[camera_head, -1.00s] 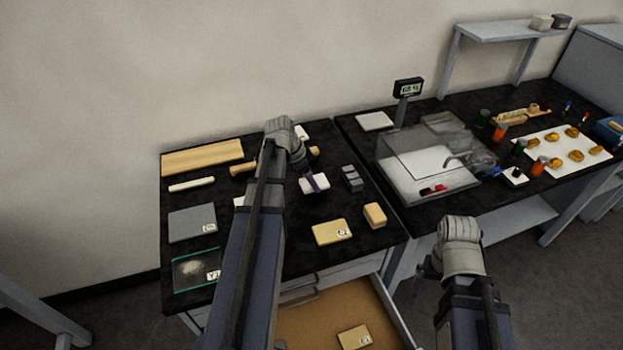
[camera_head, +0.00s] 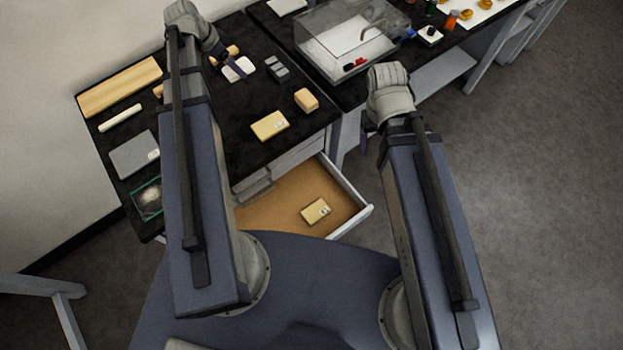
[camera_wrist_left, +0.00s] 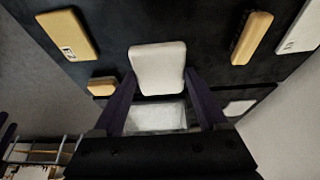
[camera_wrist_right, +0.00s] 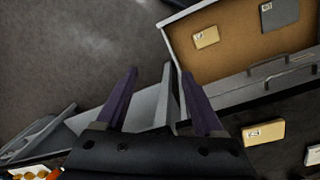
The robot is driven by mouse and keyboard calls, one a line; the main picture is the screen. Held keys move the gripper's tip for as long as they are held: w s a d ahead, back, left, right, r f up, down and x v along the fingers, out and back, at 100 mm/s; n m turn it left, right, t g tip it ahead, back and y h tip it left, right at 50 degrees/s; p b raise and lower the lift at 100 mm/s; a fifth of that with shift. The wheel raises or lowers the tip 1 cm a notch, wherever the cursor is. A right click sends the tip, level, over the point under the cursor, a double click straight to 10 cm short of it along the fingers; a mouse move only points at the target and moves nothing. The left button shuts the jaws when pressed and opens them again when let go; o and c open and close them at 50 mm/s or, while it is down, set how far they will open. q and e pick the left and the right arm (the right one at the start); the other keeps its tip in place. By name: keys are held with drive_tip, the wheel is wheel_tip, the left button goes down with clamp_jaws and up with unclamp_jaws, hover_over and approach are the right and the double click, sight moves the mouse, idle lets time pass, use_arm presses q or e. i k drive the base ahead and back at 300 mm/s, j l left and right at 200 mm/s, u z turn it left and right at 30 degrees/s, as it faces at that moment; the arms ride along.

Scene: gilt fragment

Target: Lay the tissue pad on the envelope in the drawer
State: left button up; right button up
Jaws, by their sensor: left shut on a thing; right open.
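The white tissue pad (camera_wrist_left: 158,65) sits between the fingertips of my left gripper (camera_wrist_left: 160,82), which is shut on it. In the head view the pad (camera_head: 236,72) is over the dark bench, partly crossed by a finger; its height is unclear. The drawer (camera_head: 270,213) below the bench is pulled open. A tan labelled envelope (camera_head: 316,211) lies flat in it. The right wrist view also shows the tan envelope (camera_wrist_right: 206,37) and a grey labelled flat piece (camera_wrist_right: 279,13) in the drawer. My right gripper (camera_wrist_right: 158,75) is open and empty, beside the drawer.
On the bench are a tan labelled packet (camera_head: 270,125), a tan block (camera_head: 307,99), small grey blocks (camera_head: 277,67), a grey labelled slab (camera_head: 134,153) and a glass tray (camera_head: 148,198). A clear enclosure (camera_head: 352,35) stands on the neighbouring bench.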

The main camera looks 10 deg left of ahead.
sight(317, 212)
drive_tip(key=k+l, duration=0.2)
drive_tip(key=l, duration=0.15)
drive_tip(key=k+l, duration=0.2)
drive_tip(key=l, duration=0.2)
drive_tip(key=k+l, duration=0.2)
drive_tip(key=l, duration=0.15)
drive_tip(key=k+l, duration=0.15)
drive_tip(key=l, duration=0.2)
